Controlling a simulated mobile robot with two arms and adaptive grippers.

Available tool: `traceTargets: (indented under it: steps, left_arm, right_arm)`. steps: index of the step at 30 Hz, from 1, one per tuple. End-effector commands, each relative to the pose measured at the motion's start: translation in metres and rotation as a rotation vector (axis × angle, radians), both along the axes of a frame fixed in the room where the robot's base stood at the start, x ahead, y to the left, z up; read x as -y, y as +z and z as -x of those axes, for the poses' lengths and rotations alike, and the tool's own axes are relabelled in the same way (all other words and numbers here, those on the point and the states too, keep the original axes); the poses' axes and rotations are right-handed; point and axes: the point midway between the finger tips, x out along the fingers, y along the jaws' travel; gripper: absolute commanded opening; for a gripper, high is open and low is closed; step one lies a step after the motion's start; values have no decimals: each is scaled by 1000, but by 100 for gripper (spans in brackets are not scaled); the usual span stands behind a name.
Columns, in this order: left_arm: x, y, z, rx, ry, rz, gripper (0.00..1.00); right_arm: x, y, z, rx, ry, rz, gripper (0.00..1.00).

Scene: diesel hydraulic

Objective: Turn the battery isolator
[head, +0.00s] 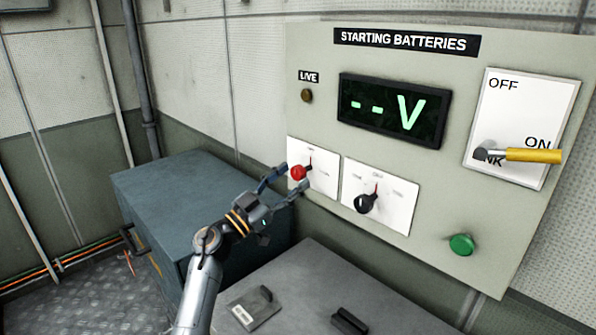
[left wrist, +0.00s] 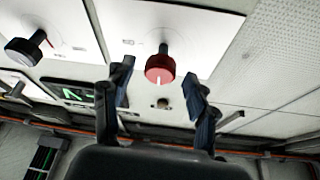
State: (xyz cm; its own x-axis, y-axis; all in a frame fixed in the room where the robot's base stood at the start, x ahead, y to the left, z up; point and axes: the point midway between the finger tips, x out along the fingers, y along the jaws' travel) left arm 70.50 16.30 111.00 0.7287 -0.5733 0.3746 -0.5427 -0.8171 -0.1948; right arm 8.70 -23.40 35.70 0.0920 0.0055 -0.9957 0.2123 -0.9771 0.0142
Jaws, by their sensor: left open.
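A red rotary knob (head: 298,172) sits on a white plate at the lower left of the STARTING BATTERIES panel (head: 480,195). Its label is too small to read, so I cannot tell for sure that it is the battery isolator. It also shows in the left wrist view (left wrist: 160,69), with a white mark on its face. My left gripper (head: 294,177) is open in front of this knob. In the left wrist view its fingers stand to either side of the knob, with gaps visible. Contact with the knob is not visible. My right gripper is not in view.
A black knob (head: 367,203) is right of the red one. A yellow-handled lever (head: 533,155) points to ON. The display (head: 394,110) reads "--V"; a green button (head: 461,244) is lower right. Blue-grey (head: 190,180) and grey (head: 330,275) boxes stand below.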

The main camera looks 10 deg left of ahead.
Motion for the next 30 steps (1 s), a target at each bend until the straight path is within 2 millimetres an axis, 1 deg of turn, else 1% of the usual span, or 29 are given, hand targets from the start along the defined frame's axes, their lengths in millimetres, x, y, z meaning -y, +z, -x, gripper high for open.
traceTargets:
  steps: [3, 6, 17, 18, 20, 21, 23, 24, 25, 30]
  left_arm:
    - [9, 7, -12, 1, 0, 2, 58]
    - [14, 10, -18, 1, 0, 2, 58]
    - [16, 10, -21, 1, 1, 0, 58]
    - [16, 10, -21, 1, 1, 0, 50]
    - [16, 10, -21, 1, 1, 0, 37]
    - [16, 10, -21, 1, 1, 0, 29]
    - [16, 10, -21, 1, 1, 0, 17]
    - [16, 10, -21, 1, 1, 0, 9]
    - [16, 10, -21, 0, 1, 0, 3]
    - [16, 10, -21, 2, 1, -3, 2]
  right_arm:
    - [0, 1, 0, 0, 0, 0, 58]
    - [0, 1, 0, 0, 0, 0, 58]
    - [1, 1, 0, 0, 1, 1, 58]
    - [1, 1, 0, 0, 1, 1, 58]
    - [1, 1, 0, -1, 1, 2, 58]
    - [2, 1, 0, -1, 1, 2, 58]
    - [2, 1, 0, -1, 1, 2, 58]
    - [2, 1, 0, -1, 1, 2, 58]
    - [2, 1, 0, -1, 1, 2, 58]
    - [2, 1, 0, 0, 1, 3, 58]
